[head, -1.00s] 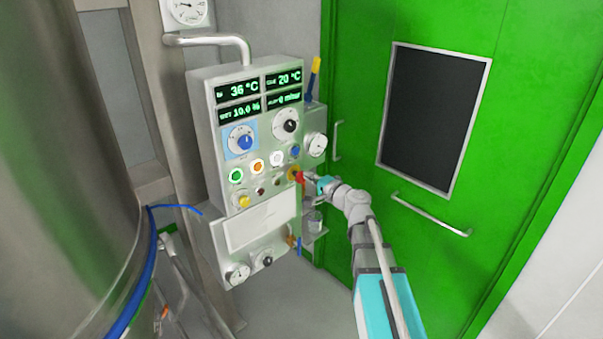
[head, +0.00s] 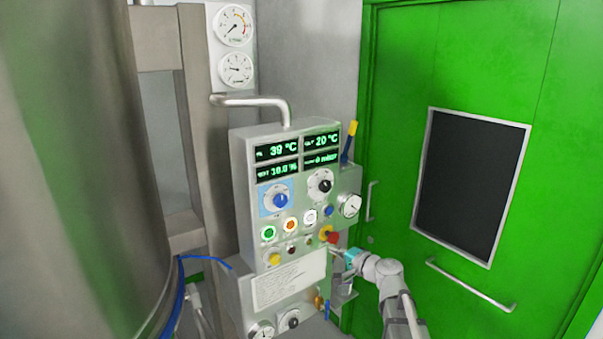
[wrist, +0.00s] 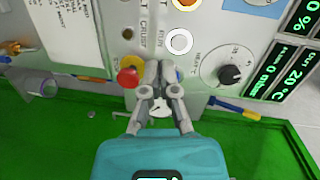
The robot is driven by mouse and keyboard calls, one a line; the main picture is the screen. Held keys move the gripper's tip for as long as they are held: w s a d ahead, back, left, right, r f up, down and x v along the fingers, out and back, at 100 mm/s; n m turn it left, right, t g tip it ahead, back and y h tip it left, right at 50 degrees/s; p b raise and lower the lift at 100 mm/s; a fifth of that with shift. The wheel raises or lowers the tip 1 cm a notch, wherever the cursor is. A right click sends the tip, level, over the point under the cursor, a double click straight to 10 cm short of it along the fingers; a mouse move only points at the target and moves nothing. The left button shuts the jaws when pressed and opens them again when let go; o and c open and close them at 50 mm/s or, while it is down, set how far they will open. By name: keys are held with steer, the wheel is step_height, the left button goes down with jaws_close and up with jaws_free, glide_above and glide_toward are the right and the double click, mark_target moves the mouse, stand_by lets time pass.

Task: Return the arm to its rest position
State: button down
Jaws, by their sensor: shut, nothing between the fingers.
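My arm reaches in from the lower right of the head view. My gripper (head: 338,253) is shut and empty, at the right edge of the grey control panel (head: 242,160), just below the red mushroom button (head: 332,238). In the wrist view my gripper (wrist: 159,92) has its fingertips close together in front of the panel. The red button shows just left of them there (wrist: 128,77), on its yellow base. I cannot tell whether the fingertips touch the panel.
A green door (head: 400,75) with a dark window (head: 470,185) and a bar handle (head: 470,285) stands right of the panel. A large steel vessel (head: 85,170) fills the left. A round gauge (head: 350,206) and a yellow-and-blue handle (head: 349,142) stick out at the panel's right side.

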steer(key=s+a+f+n+g+h, duration=0.1)
steer(key=s+a+f+n+g, duration=0.2)
steer(key=s+f+n+g, duration=0.25)
steer(key=s+d+f+n+g+h, duration=0.1)
steer(key=s+d+f+g+h, duration=0.2)
steer(key=s, duration=0.5)
steer(key=s+d+f+n+g+h, duration=0.2)
steer(key=s+d+f+g+h, duration=0.2)
steer(key=s+d+f+h, duration=0.1)
steer(key=s+f+h, duration=0.1)
steer(key=s+f, duration=0.1)
steer(key=s, duration=0.1)
steer(key=shift+s+d+f+h, duration=0.2)
steer(key=shift+f+h, duration=0.1)
steer(key=shift+f, duration=0.1)
